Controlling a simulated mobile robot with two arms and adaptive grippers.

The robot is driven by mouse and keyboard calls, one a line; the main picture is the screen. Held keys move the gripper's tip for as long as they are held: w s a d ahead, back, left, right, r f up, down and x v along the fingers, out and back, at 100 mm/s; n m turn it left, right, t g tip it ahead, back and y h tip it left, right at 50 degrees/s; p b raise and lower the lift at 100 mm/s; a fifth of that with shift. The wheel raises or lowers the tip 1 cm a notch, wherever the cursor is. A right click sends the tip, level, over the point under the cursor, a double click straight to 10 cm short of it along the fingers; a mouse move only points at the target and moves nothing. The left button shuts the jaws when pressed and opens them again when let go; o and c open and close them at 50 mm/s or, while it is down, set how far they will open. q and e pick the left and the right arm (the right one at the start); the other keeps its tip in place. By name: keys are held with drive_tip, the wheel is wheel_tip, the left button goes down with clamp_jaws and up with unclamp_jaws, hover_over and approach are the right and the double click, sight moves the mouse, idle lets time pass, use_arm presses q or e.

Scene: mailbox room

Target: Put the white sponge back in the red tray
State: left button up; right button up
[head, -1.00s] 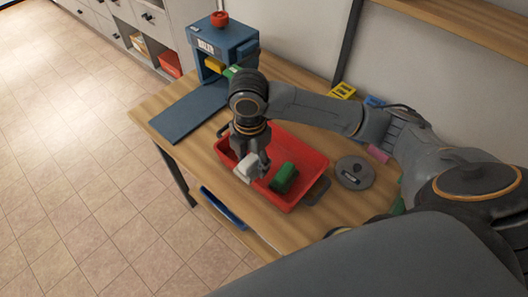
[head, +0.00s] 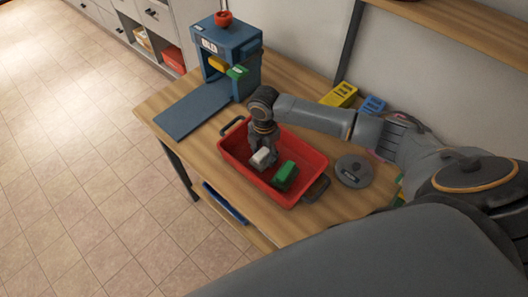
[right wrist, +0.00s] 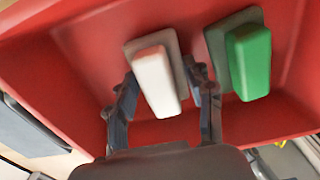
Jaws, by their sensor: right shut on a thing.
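The white sponge (head: 261,158) has a grey side and is in the red tray (head: 236,163), left of a green sponge (head: 285,175). In the right wrist view the white sponge (right wrist: 158,80) sits between the two fingers of my right gripper (right wrist: 163,92). My right gripper (head: 264,152) reaches down into the tray and is shut on the white sponge. Whether the sponge touches the tray's floor is hard to tell. The green sponge (right wrist: 249,62) also shows in the right wrist view, apart from my fingers. My left gripper is not in view.
A blue machine (head: 228,58) with a flat blue ramp (head: 193,108) stands at the table's back left. A round grey device (head: 354,171) lies right of the tray. Yellow (head: 339,95) and blue (head: 372,106) blocks are by the wall.

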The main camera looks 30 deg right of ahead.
sight(264, 151)
drive_tip(key=shift+f, duration=0.15)
drive_tip(key=o, duration=1)
wheel_tip(264, 151, up, 12)
drive_tip(key=shift+r+b, duration=0.2)
drive_tip(key=shift+b, duration=0.65)
